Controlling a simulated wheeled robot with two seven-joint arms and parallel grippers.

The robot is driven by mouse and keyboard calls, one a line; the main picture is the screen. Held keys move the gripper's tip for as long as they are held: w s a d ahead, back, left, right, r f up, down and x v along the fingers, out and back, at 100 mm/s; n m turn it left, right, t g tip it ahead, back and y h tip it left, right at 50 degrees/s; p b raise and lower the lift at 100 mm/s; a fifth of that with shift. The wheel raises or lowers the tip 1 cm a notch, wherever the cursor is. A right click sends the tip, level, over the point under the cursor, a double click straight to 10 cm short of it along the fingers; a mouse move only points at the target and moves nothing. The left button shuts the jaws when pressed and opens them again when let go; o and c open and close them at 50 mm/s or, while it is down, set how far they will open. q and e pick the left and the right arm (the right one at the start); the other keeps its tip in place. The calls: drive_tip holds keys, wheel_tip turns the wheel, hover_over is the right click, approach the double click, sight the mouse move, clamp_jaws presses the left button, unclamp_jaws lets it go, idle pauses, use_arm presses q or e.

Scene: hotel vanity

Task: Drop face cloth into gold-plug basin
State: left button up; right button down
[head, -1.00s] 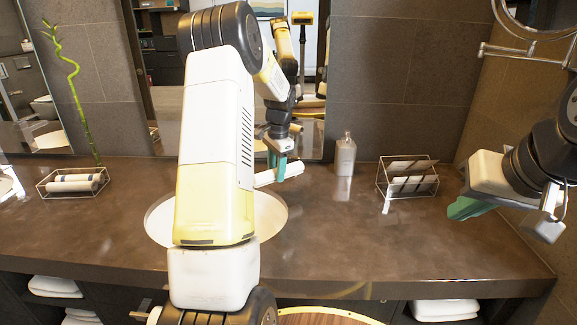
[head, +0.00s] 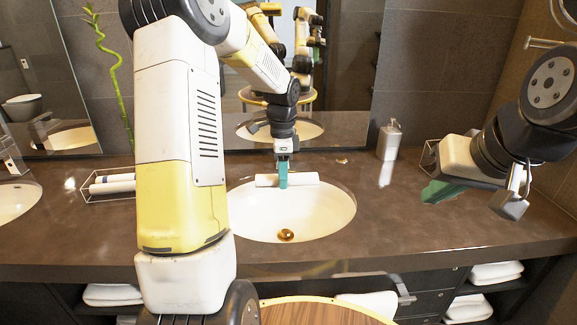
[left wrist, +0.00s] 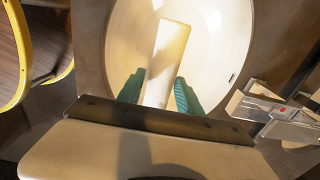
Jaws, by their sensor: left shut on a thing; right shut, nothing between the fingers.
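The face cloth, a white roll (head: 304,179), lies level in the head view above the back part of the gold-plug basin. My left gripper (head: 283,174) points down and is shut on the roll near its middle. The white basin (head: 330,210) is set in the brown counter, and its gold plug (head: 286,236) shows in front of the cloth. In the left wrist view the cloth (left wrist: 170,50) sits between the teal fingers of the left gripper (left wrist: 160,92), with the basin (left wrist: 215,55) behind it. My right gripper (head: 440,190) is shut and empty over the counter at right.
A soap bottle (head: 389,139) stands right of the basin. A wire rack with white rolls (head: 112,185) is at left, partly behind my arm, beside a bamboo stalk (head: 110,70). Another basin (head: 15,200) is at the far left. A wooden stool (head: 310,314) is in front.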

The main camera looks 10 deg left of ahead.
use_arm(q)
drive_tip(key=shift+s+a+f, duration=0.1)
drive_tip(key=shift+s, duration=0.1)
drive_tip(key=shift+f, duration=0.3)
wheel_tip(320, 180, down, 14)
idle(0.3)
drive_tip(key=shift+f, duration=0.1)
drive_tip(key=o, duration=1.3)
wheel_tip(320, 180, up, 8)
drive_tip(key=shift+f, duration=0.1)
idle(0.3)
